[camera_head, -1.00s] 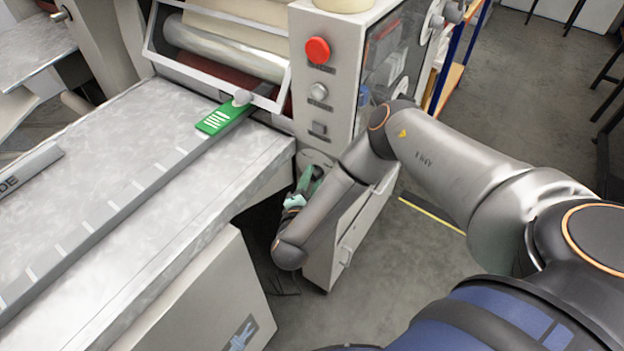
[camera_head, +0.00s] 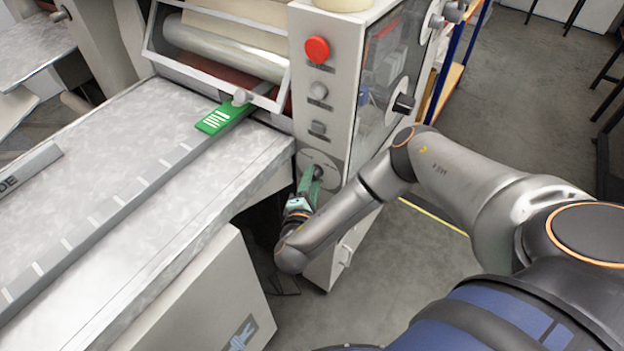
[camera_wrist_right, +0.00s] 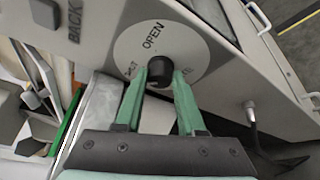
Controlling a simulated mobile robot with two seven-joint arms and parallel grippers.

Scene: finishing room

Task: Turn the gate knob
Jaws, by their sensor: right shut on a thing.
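The gate knob (camera_wrist_right: 160,71) is a small dark round knob on a pale round dial plate (camera_wrist_right: 186,45). The plate carries the word OPEN and a second, partly readable label. In the head view the dial plate (camera_head: 328,160) is on the machine's front panel, below the buttons. My right gripper (camera_wrist_right: 160,78) has green fingers, one on each side of the knob, and is shut on it. In the head view the right gripper (camera_head: 312,180) reaches the knob from below, and its fingers partly cover the knob. My left gripper is not in view.
A red button (camera_head: 317,50) and smaller grey controls are above the dial. The metal feed table (camera_head: 220,165) with a green slider tag (camera_head: 214,122) lies to the left. A side handwheel (camera_head: 403,102) sticks out at the right.

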